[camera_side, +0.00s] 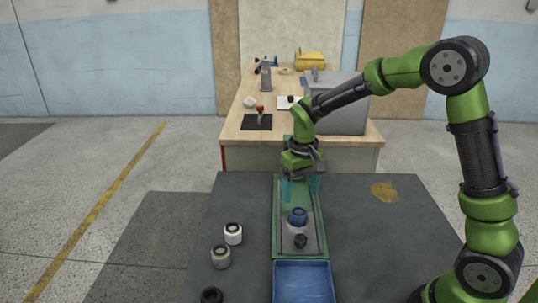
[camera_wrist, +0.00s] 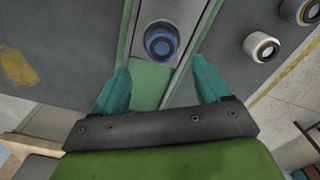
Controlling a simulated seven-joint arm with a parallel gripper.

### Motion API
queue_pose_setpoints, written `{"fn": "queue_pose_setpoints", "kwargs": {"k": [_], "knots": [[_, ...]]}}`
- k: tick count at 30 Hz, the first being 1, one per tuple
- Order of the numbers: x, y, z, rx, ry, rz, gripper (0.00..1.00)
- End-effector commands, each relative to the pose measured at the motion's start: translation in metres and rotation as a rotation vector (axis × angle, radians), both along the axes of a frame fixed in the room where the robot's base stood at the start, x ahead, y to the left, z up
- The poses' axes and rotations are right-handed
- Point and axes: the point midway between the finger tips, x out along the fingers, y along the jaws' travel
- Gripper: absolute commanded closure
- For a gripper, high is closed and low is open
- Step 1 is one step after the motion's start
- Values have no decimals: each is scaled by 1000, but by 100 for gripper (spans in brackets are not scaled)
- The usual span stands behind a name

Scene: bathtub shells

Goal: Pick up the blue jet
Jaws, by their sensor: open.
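The blue jet (camera_side: 297,216) is a small round blue piece with a dark centre. It stands in a narrow channel with green edges (camera_side: 276,240) on the grey table. In the wrist view the blue jet (camera_wrist: 160,42) is near the top, beyond my fingertips and roughly between their lines. My gripper (camera_side: 301,190) has teal fingers and is over the far part of the channel, behind the jet. In the wrist view my gripper (camera_wrist: 163,80) is open and empty, its fingers apart on either side of the channel.
A dark round piece (camera_side: 300,241) stands in the channel nearer the camera. White pieces (camera_side: 233,234) (camera_side: 221,257) and a black ring (camera_side: 211,296) are to the left. A blue tray (camera_side: 303,282) is at the near end. A yellow patch (camera_side: 384,192) lies right. A workbench (camera_side: 240,126) stands behind.

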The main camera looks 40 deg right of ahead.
Motion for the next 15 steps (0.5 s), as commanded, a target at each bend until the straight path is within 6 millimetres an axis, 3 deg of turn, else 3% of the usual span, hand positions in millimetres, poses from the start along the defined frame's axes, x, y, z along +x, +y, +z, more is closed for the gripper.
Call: {"fn": "queue_pose_setpoints", "kwargs": {"k": [5,15], "knots": [[-1,0,-12,0,1,-1,24],[-5,5,-56,1,3,-1,24]]}}
